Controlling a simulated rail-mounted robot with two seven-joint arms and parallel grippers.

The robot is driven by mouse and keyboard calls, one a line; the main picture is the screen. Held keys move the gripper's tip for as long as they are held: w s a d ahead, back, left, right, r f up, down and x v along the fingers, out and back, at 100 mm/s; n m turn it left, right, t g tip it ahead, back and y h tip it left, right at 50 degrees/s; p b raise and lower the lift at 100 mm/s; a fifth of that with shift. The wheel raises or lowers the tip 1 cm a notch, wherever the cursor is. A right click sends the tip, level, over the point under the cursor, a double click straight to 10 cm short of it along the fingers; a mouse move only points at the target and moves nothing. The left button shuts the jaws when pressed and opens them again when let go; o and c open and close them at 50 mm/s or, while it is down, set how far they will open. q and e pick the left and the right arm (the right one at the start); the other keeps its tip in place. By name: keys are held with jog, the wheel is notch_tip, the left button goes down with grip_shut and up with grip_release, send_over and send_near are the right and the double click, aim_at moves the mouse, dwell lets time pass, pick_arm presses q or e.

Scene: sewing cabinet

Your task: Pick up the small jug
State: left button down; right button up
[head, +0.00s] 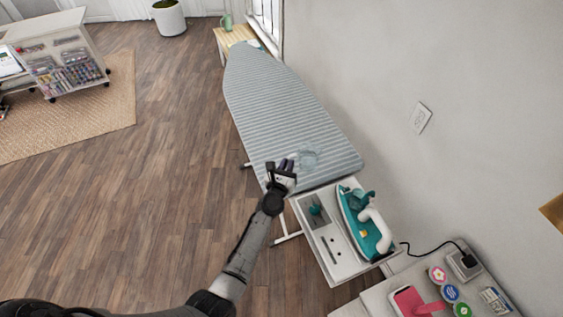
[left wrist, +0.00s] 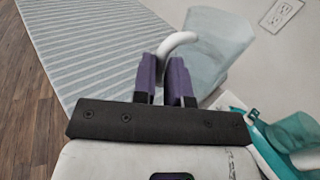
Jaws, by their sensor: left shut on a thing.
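The small jug (head: 308,160) is translucent pale teal with a white handle. In the head view it shows over the near end of the ironing board (head: 285,105). My left gripper (head: 287,166) is at its left side. In the left wrist view, the purple fingers (left wrist: 165,75) are shut on the white handle, and the jug body (left wrist: 220,45) leans out to the upper right. Whether its base touches the board cannot be told. My right gripper is not in view.
A teal and white iron (head: 367,225) stands on the white tray (head: 340,270) beyond the board's near end. A pink phone (head: 408,300) and several round badges lie at the lower right. The wall is close on the right. The wooden floor at left is open.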

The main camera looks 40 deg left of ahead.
aim_at(295, 166)
pick_arm(q)
jog(key=shift+d+r+p, duration=0.3)
jog(key=shift+d+r, duration=0.1)
jog(key=shift+d, duration=0.25)
jog(key=shift+d+r+p, duration=0.25)
jog(key=shift+d+r, duration=0.15)
jog(key=shift+d, duration=0.2)
jog(key=shift+d, duration=0.1)
dwell(0.4)
